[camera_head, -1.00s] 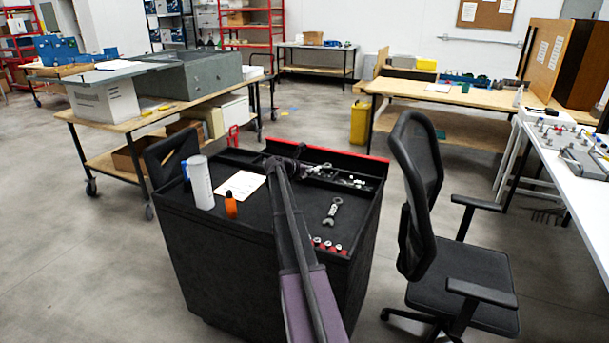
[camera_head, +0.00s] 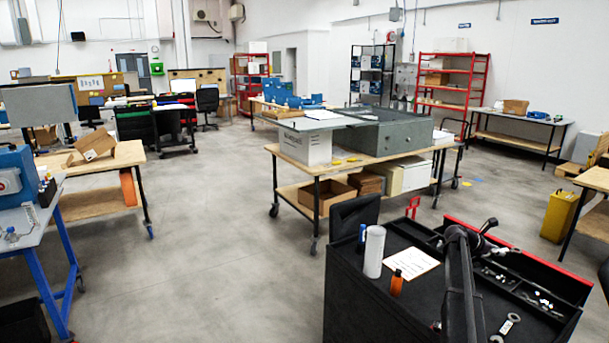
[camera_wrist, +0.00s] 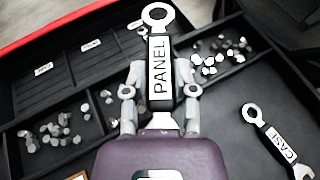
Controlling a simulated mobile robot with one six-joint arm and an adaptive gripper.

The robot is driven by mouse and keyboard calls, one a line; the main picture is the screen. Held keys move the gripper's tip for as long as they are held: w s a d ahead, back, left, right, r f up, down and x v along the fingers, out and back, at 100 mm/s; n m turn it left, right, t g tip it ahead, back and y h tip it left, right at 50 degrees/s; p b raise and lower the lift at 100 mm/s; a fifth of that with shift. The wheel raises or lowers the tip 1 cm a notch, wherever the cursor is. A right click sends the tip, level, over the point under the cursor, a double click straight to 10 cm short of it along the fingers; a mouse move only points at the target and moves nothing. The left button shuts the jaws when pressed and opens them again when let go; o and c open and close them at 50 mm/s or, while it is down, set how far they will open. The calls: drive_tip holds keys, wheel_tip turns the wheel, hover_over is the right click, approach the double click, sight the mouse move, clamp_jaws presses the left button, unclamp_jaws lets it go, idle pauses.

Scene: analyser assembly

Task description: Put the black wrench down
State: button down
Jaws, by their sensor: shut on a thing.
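My gripper (camera_wrist: 160,92) is shut on a wrench (camera_wrist: 159,65) with a ring end and a label reading PANEL. It holds the wrench pointing away over the black tool cart (camera_wrist: 225,130). In the head view my gripper (camera_head: 484,232) is above the right part of the cart (camera_head: 420,312), and the held wrench is too small to make out. A second wrench (camera_wrist: 275,140), labelled CASE, lies on the cart's black top to the right of my gripper. It also shows in the head view (camera_head: 506,328).
The cart has divided compartments with several bolts (camera_wrist: 210,60) and a red rear edge (camera_wrist: 60,25). A white cylinder (camera_head: 374,252), an orange bottle (camera_head: 396,283) and a paper sheet (camera_head: 412,262) stand or lie at its left. A wooden workbench (camera_head: 330,170) is behind. Floor at left is clear.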

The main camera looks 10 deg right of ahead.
drive_tip(key=shift+r+p, duration=2.55)
drive_tip(key=shift+r, duration=0.5)
drive_tip(key=shift+a+f, duration=0.1)
drive_tip(key=s+a+f+b, duration=0.4)
drive_tip(key=s+a+b, duration=0.1)
drive_tip(key=a, duration=0.2)
drive_tip(key=s+a+f+b, duration=0.4)
drive_tip(key=s+a+f, duration=0.1)
drive_tip(key=a, duration=0.2)
drive_tip(key=shift+s+a+f+n+t+b, duration=0.2)
drive_tip(key=shift+f+n+t+b, duration=0.05)
drive_tip(key=shift+n+t+b, duration=0.15)
drive_tip(key=shift+f, duration=0.1)
wheel_tip(320, 180, down, 6)
drive_tip(key=b, duration=0.6)
drive_tip(key=shift+f+b, duration=1.9)
drive_tip(key=shift+b, duration=0.1)
